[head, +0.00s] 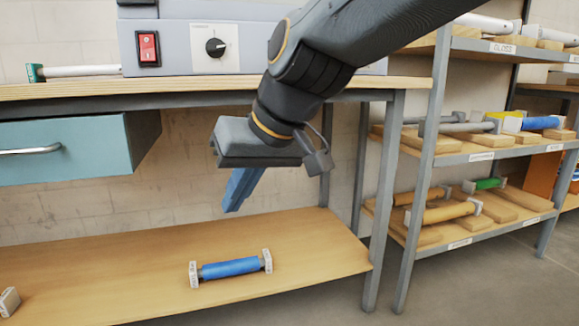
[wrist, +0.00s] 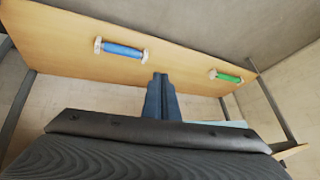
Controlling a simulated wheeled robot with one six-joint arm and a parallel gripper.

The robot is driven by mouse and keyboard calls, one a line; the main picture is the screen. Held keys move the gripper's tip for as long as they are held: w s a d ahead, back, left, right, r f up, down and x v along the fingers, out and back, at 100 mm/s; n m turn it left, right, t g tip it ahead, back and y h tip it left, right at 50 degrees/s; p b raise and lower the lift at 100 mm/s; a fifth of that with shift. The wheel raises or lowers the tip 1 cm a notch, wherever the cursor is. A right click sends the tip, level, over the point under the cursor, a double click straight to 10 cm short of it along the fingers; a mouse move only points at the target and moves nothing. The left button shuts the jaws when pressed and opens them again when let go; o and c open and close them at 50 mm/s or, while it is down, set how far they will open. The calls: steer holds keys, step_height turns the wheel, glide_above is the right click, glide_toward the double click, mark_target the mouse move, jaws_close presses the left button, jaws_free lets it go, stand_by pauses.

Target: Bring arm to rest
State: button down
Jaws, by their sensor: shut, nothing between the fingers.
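My gripper (head: 236,190) hangs from the dark arm in front of the workbench, with its blue fingers pointing down. The fingers are together and hold nothing. In the wrist view the shut fingers (wrist: 160,84) point toward the lower shelf (head: 320,250). A blue roller (head: 230,268) with pale end blocks lies on that shelf, below and apart from my gripper. It also shows in the wrist view (wrist: 122,50).
The benchtop (head: 200,88) carries a grey machine with a red switch and black knob (head: 215,47). A teal drawer (head: 70,150) juts out at left. A rack (head: 430,180) with rollers stands at right. The wrist view shows a green roller (wrist: 228,77) on the shelf.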

steer(key=s+d+f+g+h+p, duration=0.2)
steer(key=s+d+f, duration=0.3)
steer(key=s, duration=0.4)
steer(key=s+d+f+g+h+p, duration=0.1)
steer(key=s+d+f+g+h, duration=0.1)
steer(key=s+f, duration=0.6)
steer(key=d+r+m+p, duration=0.2)
steer(key=d+r+p, duration=0.5)
steer(key=r+p, duration=0.3)
steer(key=d+r+m+h+p, duration=0.1)
steer(key=d+r+p, duration=0.6)
steer(key=p, duration=0.8)
steer(key=d+r+m+p, duration=0.3)
steer(key=d+r+p, duration=0.4)
steer(key=r+p, duration=0.6)
steer(key=shift+s+m+h, duration=0.3)
steer(key=shift+s, duration=0.15)
